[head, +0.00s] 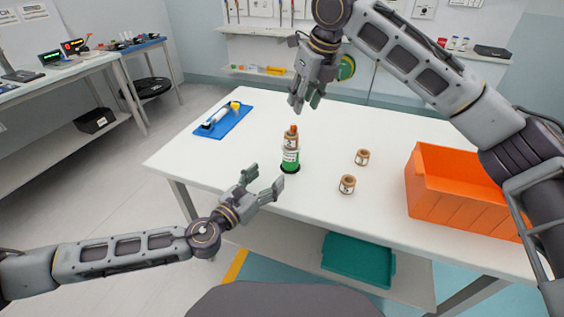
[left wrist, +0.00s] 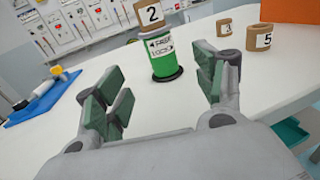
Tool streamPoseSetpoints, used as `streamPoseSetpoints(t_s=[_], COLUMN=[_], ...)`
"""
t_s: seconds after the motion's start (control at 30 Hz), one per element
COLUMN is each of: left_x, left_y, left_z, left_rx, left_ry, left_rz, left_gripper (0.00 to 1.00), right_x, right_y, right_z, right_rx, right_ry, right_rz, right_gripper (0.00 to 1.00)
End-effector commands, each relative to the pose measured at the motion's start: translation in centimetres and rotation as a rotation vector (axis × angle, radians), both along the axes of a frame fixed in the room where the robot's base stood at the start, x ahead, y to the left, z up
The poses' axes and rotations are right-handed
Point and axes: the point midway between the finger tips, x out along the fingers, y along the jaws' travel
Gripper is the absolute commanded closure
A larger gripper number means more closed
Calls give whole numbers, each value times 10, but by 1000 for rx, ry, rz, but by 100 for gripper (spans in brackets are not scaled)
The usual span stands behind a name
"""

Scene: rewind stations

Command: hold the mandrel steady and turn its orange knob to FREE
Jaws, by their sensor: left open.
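The mandrel (head: 290,160) stands upright on the table, a green cylinder with a black base. In the left wrist view its green body (left wrist: 165,68) carries a white label with two lines and arrows; the lower line looks like LOCK. A brown ring (left wrist: 149,14) marked 2 sits around it above the label. The orange knob (head: 293,129) is on top in the head view, out of frame in the wrist view. My left gripper (head: 265,177) is open and empty, front left of the mandrel, apart from it. My right gripper (head: 306,104) is above and behind the knob, not touching it; its opening is unclear.
Two loose brown rings, one (head: 362,157) behind the other (head: 347,185), stand right of the mandrel. An orange bin (head: 440,205) is at the table's right. A blue mat (head: 213,130) with a white and yellow tool lies back left. A teal tray (head: 358,265) is below.

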Motion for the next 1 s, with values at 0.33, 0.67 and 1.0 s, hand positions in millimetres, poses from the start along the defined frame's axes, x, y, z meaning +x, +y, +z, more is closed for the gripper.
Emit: streamPoseSetpoints(t_s=[0.33,0.67,1.0], left_x=[24,51,79], left_y=[-15,-31,-48], left_z=[1,1,0], left_rx=[0,0,1], left_ry=[-2,-2,-2], left_rz=[0,1,1], left_gripper=[30,30,30], right_x=[0,0,0], right_y=[0,0,0], right_z=[0,0,0], right_rx=[0,0,0], right_ry=[0,0,0], right_rz=[0,0,0], right_gripper=[64,64,64])
